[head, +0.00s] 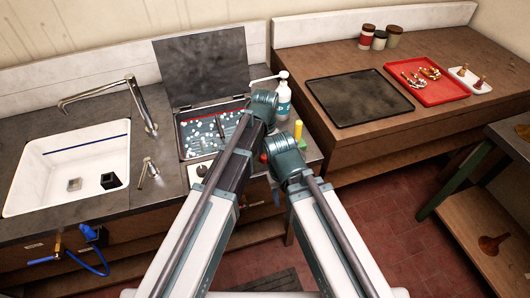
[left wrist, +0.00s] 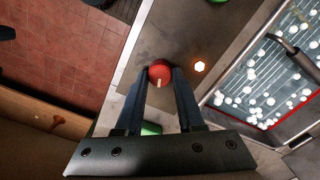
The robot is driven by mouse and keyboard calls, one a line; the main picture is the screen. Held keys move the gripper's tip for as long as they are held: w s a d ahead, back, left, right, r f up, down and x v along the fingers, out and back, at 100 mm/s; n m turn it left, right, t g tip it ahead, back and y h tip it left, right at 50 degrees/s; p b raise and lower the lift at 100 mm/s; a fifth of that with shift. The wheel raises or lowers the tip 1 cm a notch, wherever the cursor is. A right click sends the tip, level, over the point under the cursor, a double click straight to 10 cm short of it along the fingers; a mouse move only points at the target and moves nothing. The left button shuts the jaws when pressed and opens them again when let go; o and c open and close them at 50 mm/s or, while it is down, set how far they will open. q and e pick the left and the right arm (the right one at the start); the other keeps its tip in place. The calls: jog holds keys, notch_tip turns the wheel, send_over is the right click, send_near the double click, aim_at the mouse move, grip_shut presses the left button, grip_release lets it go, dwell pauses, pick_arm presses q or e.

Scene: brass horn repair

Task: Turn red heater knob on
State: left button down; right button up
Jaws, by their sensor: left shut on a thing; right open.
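The red heater knob (left wrist: 159,73) is round with a pale mark on its lower edge. It sits on a grey panel in the left wrist view. My left gripper (left wrist: 162,76) is shut on it, one dark finger on each side. A small indicator (left wrist: 199,66) on the panel right of the knob glows orange-white. In the head view a bit of red (head: 263,157) shows between my two arms; the left fingers are hidden there behind the wrist. My right gripper (head: 284,158) is beside it, lower and to the right, its fingers mostly hidden, holding nothing that I can see.
A bath (head: 181,150) with white floating balls and a raised dark lid (head: 204,66) lies left of my left wrist. A white bottle (head: 283,98) and a yellow-green object (head: 299,129) stand close by. A sink (head: 60,190) is at left, a dark mat (head: 350,110) at right.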

aim_at(265, 156)
pick_arm(q)
jog(key=shift+m, duration=2.1)
jog(key=c, duration=0.5)
grip_release()
notch_tip(265, 156, up, 14)
jog(key=p, duration=1.4)
jog(key=shift+f, duration=0.1)
